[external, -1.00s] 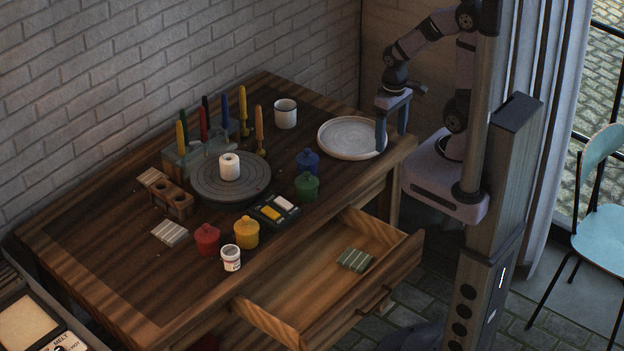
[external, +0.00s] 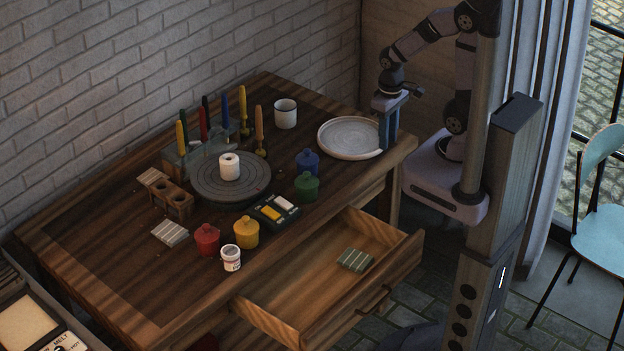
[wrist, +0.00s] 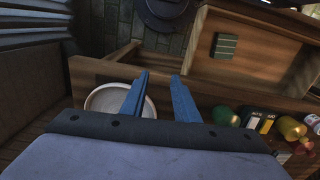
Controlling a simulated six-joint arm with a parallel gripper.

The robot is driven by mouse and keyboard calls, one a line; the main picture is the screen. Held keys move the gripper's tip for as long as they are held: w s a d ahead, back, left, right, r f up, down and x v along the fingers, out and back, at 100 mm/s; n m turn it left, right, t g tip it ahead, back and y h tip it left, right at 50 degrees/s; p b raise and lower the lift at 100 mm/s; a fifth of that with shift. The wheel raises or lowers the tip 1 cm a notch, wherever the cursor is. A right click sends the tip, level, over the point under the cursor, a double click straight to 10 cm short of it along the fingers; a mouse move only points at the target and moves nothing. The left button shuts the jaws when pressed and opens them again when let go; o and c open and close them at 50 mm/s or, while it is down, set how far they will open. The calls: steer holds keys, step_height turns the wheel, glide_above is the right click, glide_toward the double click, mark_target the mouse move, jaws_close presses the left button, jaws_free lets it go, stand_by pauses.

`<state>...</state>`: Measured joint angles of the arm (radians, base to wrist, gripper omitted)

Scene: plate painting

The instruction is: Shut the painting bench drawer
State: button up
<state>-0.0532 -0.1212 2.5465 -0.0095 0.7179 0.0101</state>
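The wooden bench drawer (external: 318,288) is pulled out from the front of the painting bench (external: 90,245). Its handle (external: 374,302) is on the outer face. A small green ridged block (external: 354,260) lies inside. My gripper (external: 388,146) points down at the bench's right end, beside the round plate (external: 345,152) and well above and behind the drawer front. Its fingers are partly open with nothing between them. In the wrist view, my gripper (wrist: 160,76) shows a gap between its tips, and the open drawer (wrist: 255,73) lies beyond to the upper right.
Blue (external: 307,163), green (external: 306,187), yellow (external: 246,233) and red (external: 207,240) pots stand near the bench's front edge. A white jar (external: 231,258) stands there too. A turntable (external: 205,190), candles and a mug (external: 285,114) are farther back. A blue chair (external: 600,230) stands right.

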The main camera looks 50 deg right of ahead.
steer(key=a+f+n+b, duration=0.4)
steer(key=a+f+n, duration=0.1)
steer(key=a, duration=0.7)
steer(key=n+t+b, duration=0.2)
steer(key=n+b, duration=0.5)
steer(key=n, duration=0.6)
glide_toward(381, 304)
steer(key=shift+w+f, duration=0.2)
steer(key=shift+f, duration=1)
steer(key=shift+w+f, duration=0.2)
steer(key=shift+f, duration=1)
steer(key=shift+w+f, duration=0.15)
steer(key=shift+f, duration=1.05)
jaws_close()
